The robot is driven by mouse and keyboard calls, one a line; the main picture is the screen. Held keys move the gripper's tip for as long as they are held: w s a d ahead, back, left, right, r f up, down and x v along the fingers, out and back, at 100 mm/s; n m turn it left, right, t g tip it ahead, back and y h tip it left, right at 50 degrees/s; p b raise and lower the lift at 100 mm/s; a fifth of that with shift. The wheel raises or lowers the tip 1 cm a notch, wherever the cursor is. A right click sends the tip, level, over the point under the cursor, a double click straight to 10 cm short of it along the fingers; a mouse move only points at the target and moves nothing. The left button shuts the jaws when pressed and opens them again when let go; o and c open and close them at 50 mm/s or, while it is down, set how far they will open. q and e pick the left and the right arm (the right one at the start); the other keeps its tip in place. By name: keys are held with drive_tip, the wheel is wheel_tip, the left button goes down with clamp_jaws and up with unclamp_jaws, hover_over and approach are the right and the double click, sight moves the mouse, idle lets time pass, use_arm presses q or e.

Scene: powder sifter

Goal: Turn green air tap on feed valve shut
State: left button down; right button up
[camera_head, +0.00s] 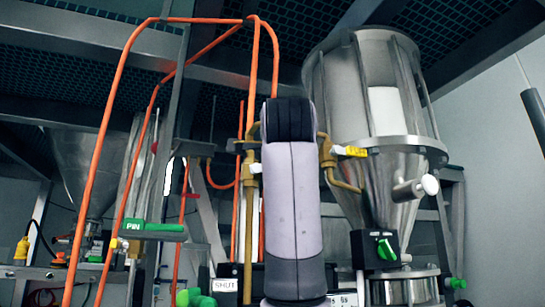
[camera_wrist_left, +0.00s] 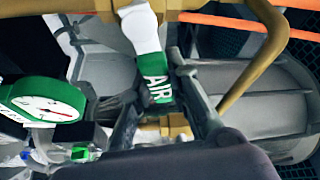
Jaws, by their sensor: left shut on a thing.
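The green air tap (camera_wrist_left: 156,78) shows in the left wrist view as a green handle lettered "AIR" with a white section, below a brass pipe fitting. My left gripper (camera_wrist_left: 158,94) has a finger on each side of the lettered part and is shut on it. In the head view a pale grey link of my left arm stands upright in the middle and hides the tap and the gripper. Which body is the feed valve I cannot tell. My right gripper is in neither view.
A steel hopper (camera_head: 375,85) stands at the right, with a black box bearing a green knob (camera_head: 386,249) below it. A yellow handle (camera_head: 350,151) is right of my arm. Orange hoses (camera_head: 112,105) and a green "PIN" handle (camera_head: 152,228) are left. A green-rimmed gauge (camera_wrist_left: 45,106) is near the gripper.

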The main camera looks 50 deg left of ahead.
use_arm(q)
drive_tip(key=shift+w+f+m+h, duration=0.1)
drive_tip(key=shift+f+m+h, duration=0.35)
drive_tip(key=shift+m, duration=0.45)
drive_tip(key=shift+f+m+g+b, duration=0.3)
drive_tip(key=shift+f+m, duration=0.05)
drive_tip(key=shift+m, duration=0.15)
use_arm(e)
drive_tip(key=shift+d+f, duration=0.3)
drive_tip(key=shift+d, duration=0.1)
use_arm(q)
drive_tip(key=c, duration=1.5)
unclamp_jaws()
drive_tip(key=shift+d, duration=0.1)
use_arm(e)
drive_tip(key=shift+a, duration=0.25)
